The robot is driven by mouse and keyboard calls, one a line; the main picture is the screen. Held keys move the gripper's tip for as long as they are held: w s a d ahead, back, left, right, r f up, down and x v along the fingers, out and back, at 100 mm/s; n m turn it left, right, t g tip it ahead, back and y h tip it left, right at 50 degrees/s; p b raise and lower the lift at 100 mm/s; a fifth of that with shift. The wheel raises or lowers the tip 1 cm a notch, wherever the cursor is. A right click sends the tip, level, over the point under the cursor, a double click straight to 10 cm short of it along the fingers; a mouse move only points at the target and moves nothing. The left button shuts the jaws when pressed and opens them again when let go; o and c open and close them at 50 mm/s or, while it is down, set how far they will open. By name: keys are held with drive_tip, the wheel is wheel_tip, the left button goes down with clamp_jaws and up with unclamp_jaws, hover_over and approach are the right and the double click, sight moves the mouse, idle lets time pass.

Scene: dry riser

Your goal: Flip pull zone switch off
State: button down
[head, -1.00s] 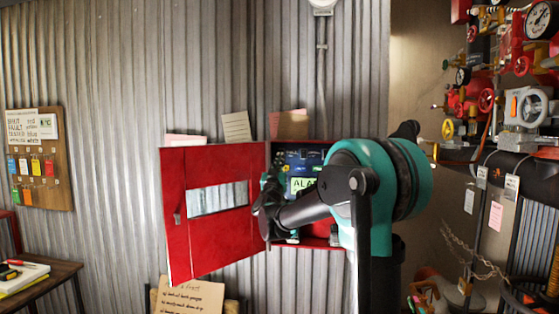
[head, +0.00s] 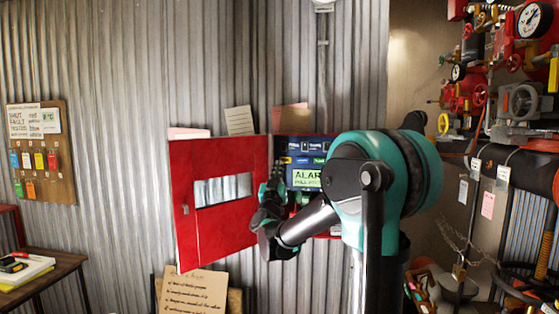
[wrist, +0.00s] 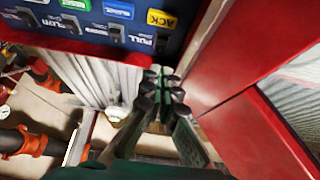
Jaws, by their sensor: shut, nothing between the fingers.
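The alarm panel (head: 303,160) sits inside an open red cabinet and shows a lit display (head: 307,179) reading "ALAR…". In the wrist view the panel (wrist: 200,30) fills the upper part, with a row of dark switches below coloured buttons. A label reading "PULL" (wrist: 141,39) lies under the yellow ACK button (wrist: 161,19). A dark switch (wrist: 115,34) is beside that label; its position is unclear. My gripper (wrist: 165,84) is shut and empty, below the panel's lower edge near the door and apart from the switches. In the head view my gripper (head: 273,187) partly covers the panel's left side.
The red cabinet door (head: 215,225) stands open to the left, close beside my gripper; it also shows in the wrist view (wrist: 250,120). Red pipework and valves (head: 500,90) are at the right. A wooden table (head: 50,275) stands at the left.

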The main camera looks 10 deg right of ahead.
drive_tip(key=shift+s+a+f, duration=0.2)
drive_tip(key=shift+s+f, duration=0.35)
drive_tip(key=shift+f, duration=0.05)
drive_tip(key=shift+s+a+f, duration=0.15)
drive_tip(key=shift+s+f, duration=0.4)
drive_tip(key=s+a+f+n+g+y, duration=0.25)
drive_tip(key=s+f+g+y, duration=0.25)
drive_tip(key=f, duration=0.7)
drive_tip(key=s+a+f+n+g+y, duration=0.1)
drive_tip(key=s+f+n+g+y, duration=0.35)
drive_tip(key=f, duration=0.65)
drive_tip(key=s+d+f+m+g+h, duration=0.1)
drive_tip(key=s+d+f+g, duration=0.3)
drive_tip(key=s+f, duration=0.5)
drive_tip(key=s+d+f+m+g+h, duration=0.1)
drive_tip(key=s+d+f+g, duration=0.3)
drive_tip(key=s+f, duration=0.6)
drive_tip(key=s+m+g, duration=0.1)
drive_tip(key=s, duration=0.4)
drive_tip(key=shift+s+f, duration=0.25)
drive_tip(key=shift+s, duration=0.1)
